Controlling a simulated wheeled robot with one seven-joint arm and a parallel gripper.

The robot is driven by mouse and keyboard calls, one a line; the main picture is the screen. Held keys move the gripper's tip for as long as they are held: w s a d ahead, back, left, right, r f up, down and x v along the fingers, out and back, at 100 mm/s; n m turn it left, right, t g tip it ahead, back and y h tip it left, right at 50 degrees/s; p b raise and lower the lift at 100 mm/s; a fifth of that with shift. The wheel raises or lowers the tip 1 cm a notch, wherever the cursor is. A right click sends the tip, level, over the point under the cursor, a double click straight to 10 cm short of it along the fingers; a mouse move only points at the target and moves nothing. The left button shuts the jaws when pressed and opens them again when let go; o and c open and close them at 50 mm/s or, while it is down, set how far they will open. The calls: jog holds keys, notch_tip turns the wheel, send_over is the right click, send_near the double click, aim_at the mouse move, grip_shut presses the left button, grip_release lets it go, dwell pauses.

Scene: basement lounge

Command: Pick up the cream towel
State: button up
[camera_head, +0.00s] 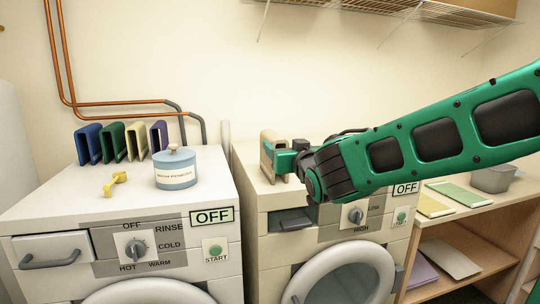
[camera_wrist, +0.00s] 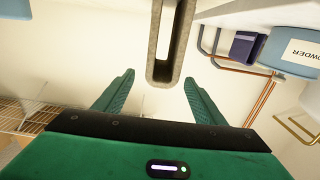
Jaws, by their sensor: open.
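A folded beige-cream towel (camera_head: 267,142) stands upright on top of the right-hand machine. In the wrist view the same towel (camera_wrist: 163,75) is a narrow loop whose end lies between my fingertips, with a gap on each side. A paler cream towel (camera_head: 136,142) stands in a row of folded towels on the left-hand machine. My gripper (camera_head: 281,158) is at the towel on the right-hand machine, reaching in from the right. In the wrist view my gripper (camera_wrist: 159,80) has its two green fingers spread and holds nothing. My gripper partly hides this towel in the head view.
The left-hand machine (camera_head: 40,205) carries blue, green and purple towels, a blue powder tin (camera_head: 176,168) and a small yellow object (camera_head: 115,184). A wire shelf (camera_head: 400,12) hangs above. A wooden shelf unit (camera_head: 480,222) with folded cloths and a grey bin stands at right.

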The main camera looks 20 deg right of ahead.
jog(key=w, duration=0.9)
jog(key=shift+w+a+f, duration=0.15)
jog(key=shift+w+f, duration=0.05)
jog(key=shift+w, duration=0.15)
jog(key=shift+c, duration=0.3)
jog(key=c, duration=1.2)
